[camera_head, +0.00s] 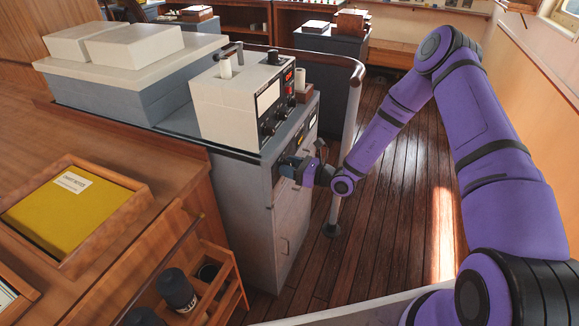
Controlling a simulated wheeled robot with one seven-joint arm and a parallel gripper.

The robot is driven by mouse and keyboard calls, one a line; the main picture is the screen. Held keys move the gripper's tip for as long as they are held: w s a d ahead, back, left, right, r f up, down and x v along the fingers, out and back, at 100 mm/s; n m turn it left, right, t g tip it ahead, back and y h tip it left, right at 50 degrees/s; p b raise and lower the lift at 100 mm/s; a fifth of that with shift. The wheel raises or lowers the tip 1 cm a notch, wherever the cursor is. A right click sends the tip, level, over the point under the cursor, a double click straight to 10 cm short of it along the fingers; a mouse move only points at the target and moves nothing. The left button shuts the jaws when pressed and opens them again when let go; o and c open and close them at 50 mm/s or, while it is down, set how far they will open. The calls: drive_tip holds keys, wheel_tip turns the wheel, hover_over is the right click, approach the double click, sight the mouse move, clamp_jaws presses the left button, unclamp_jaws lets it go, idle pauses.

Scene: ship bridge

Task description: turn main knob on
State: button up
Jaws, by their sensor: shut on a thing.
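My gripper (289,166) is at the upper front face of the grey cabinet (250,215), reached from the right by my purple arm. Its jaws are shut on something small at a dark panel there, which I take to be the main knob. The jaws hide the knob, so its turned position cannot be seen. Above it, on the cabinet top, stands a cream instrument box (222,110) with a dark front, a red lit display and several black knobs. My gripper is below that front and apart from it.
A vertical rail post (345,130) stands close beside my gripper, joined to a curved handrail. A wooden desk with a yellow book (65,210) is at the left. A rack with dark cylinders (176,290) is below it. Plank floor (395,240) is open under my arm.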

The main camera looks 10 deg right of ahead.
drive_tip(key=m, duration=1)
drive_tip(key=shift+m, duration=0.3)
idle(0.4)
drive_tip(key=o, duration=0.7)
drive_tip(key=shift+o, duration=0.2)
drive_tip(key=v, duration=1.1)
drive_tip(key=shift+a+f, duration=0.1)
